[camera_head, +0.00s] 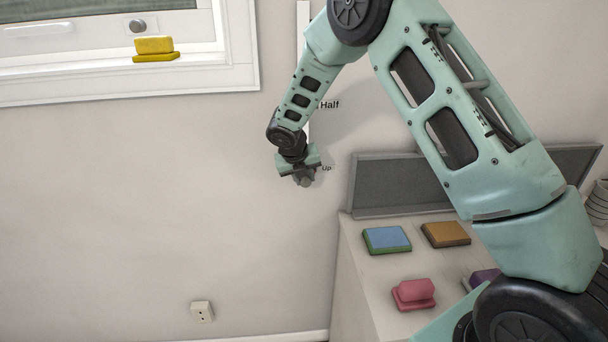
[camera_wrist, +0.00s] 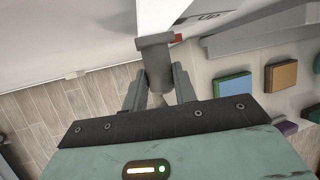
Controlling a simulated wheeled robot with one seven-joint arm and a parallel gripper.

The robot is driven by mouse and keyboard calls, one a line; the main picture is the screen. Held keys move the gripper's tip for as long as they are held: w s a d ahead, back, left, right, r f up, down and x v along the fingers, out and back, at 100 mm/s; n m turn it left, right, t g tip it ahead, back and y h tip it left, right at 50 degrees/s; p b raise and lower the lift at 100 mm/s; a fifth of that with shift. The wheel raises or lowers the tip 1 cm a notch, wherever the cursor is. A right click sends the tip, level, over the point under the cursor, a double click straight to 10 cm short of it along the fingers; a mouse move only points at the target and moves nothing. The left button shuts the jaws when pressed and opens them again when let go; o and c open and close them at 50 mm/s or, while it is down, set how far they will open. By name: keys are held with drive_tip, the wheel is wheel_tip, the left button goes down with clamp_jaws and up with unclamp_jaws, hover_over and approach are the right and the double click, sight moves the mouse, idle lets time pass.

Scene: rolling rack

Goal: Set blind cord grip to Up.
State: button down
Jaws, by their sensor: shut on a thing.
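The blind cord grip (camera_wrist: 156,62) is a grey knob on a white vertical track (camera_wrist: 158,14) on the wall. My gripper (camera_wrist: 158,88) is shut on the grip, with one finger on each side. In the head view my gripper (camera_head: 303,177) is at the low end of the track, beside the "Up" label (camera_head: 326,168). The "Half" label (camera_head: 329,105) is higher on the wall. The "Up" label also shows in the wrist view (camera_wrist: 208,16), close to the grip, beside a small red mark (camera_wrist: 178,38). My arm hides part of the track in the head view.
A window (camera_head: 110,50) with a yellow block (camera_head: 154,48) on its sill is at upper left. At right, a white cabinet (camera_head: 352,262) with a grey back panel (camera_head: 385,185) bears a blue-green block (camera_head: 387,240), an orange block (camera_head: 446,234) and a pink block (camera_head: 414,294). The wall below my gripper is clear.

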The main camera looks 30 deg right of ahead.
drive_tip(key=shift+s+f, duration=0.1)
drive_tip(key=shift+f, duration=0.15)
drive_tip(key=c, duration=1.1)
unclamp_jaws()
drive_tip(key=b+v, duration=0.2)
drive_tip(key=v, duration=1.5)
drive_tip(key=shift+r, duration=0.2)
